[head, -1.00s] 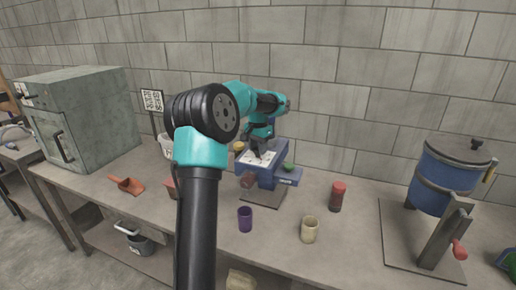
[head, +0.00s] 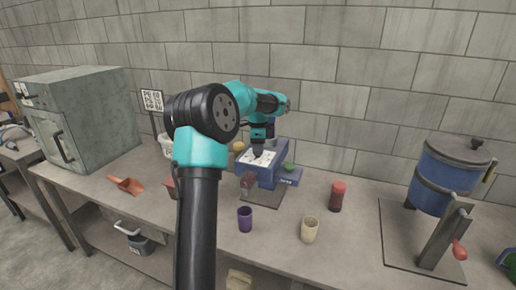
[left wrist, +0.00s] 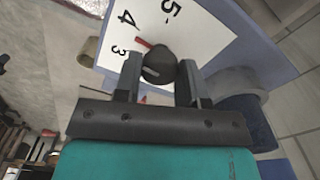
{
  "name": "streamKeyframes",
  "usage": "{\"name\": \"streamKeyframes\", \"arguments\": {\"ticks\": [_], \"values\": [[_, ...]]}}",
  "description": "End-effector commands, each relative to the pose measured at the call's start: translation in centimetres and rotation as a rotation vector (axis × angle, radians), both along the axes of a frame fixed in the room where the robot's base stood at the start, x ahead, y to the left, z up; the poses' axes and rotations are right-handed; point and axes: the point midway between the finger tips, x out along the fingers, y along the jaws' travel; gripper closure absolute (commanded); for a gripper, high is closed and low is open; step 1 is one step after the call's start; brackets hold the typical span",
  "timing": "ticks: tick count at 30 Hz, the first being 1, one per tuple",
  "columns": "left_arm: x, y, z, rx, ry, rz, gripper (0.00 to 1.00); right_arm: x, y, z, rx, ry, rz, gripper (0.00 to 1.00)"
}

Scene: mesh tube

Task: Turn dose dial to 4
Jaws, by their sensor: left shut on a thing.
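The dose dial is a dark round knob (left wrist: 159,66) on a white numbered plate (left wrist: 183,24) in the left wrist view. The numbers 3, 4 and 5 show on the plate, with a red mark (left wrist: 143,43) near the 4. My left gripper (left wrist: 160,75) is shut on the knob, one finger on each side. A pale line on the knob is partly visible; I cannot tell exactly which number it points to. In the head view the blue machine (head: 271,176) carries the white plate (head: 264,158), and my left gripper (head: 257,150) is over it. My right gripper is not in view.
A purple cup (head: 245,219), a cream cup (head: 310,229) and a dark red jar (head: 337,196) stand on the bench before the machine. A blue drum (head: 446,175) stands right, a grey-green oven (head: 85,118) left. An orange scoop (head: 127,185) lies near the oven.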

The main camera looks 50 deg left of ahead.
Motion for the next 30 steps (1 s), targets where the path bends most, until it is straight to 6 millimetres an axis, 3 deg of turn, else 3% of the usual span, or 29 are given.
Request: {"name": "streamKeyframes", "arguments": {"ticks": [12,27,28,30], "values": [[0.00,0.01,0.06,0.001,-0.001,-0.227,0.86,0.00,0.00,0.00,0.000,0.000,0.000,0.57],[0.00,0.01,0.06,0.001,-0.001,-0.254,0.86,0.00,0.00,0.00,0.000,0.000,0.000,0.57],[0.00,0.01,0.06,0.001,-0.001,-0.254,0.62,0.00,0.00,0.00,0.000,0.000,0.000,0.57],[-0.01,0.02,0.06,0.001,-0.001,-0.254,0.55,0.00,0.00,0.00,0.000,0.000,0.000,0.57]]}}
